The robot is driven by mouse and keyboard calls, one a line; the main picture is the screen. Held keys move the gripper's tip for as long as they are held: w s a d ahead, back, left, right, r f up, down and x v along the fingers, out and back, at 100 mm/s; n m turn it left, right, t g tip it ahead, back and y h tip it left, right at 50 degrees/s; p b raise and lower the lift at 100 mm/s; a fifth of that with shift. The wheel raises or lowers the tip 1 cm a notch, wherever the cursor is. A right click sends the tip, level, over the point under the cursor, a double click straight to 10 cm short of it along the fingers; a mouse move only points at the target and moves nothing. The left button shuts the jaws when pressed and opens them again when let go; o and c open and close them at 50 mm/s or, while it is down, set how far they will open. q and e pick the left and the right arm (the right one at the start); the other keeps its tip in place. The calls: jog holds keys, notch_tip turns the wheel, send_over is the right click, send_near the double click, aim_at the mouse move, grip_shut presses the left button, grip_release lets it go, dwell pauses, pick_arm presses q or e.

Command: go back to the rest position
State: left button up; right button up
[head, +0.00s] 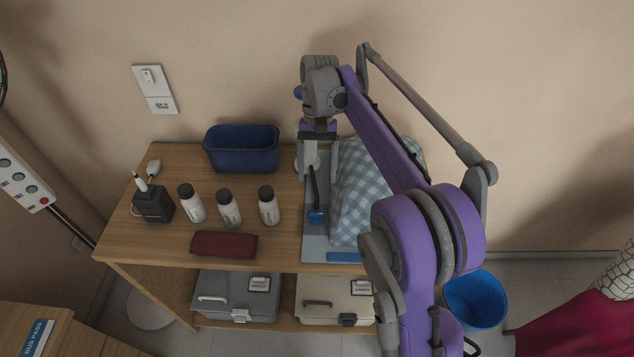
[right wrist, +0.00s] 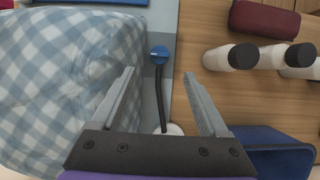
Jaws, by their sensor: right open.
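My right gripper (head: 317,172) hangs down over the back of the wooden table, with its purple arm reaching in from the lower right. In the right wrist view its two fingers (right wrist: 159,74) are apart with nothing held between them. Below them, a thin black stalk with a blue end (right wrist: 159,54) and a pale round base lies in line with the gap; the blue end (head: 316,217) also shows in the head view. Blue-and-white checked cloth (head: 360,190) is heaped beside the gripper, partly hidden by my arm. My left gripper is in neither view.
On the table (head: 160,245) stand a dark blue bin (head: 242,150), several white bottles (head: 229,208), a black box (head: 153,204) and a dark red case (head: 224,244). Lidded boxes (head: 236,295) sit on the lower shelf. A blue bucket (head: 474,300) stands on the floor at right. The wall is close behind.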

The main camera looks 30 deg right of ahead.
jog(key=shift+r, duration=0.15)
dwell(0.4)
jog(key=s+a+f+n+t+h+p, duration=0.1)
jog(key=s+a+n+t+p, duration=0.2)
jog(key=s, duration=0.6)
jog(key=s+a+f+n+t+h+p, duration=0.1)
jog(key=s+a+n+t+p, duration=0.2)
jog(key=s+a+t, duration=0.3)
jog(key=s+p, duration=0.1)
jog(key=s, duration=0.3)
jog(key=shift+s+a+p, duration=0.25)
jog(key=shift+p, duration=0.15)
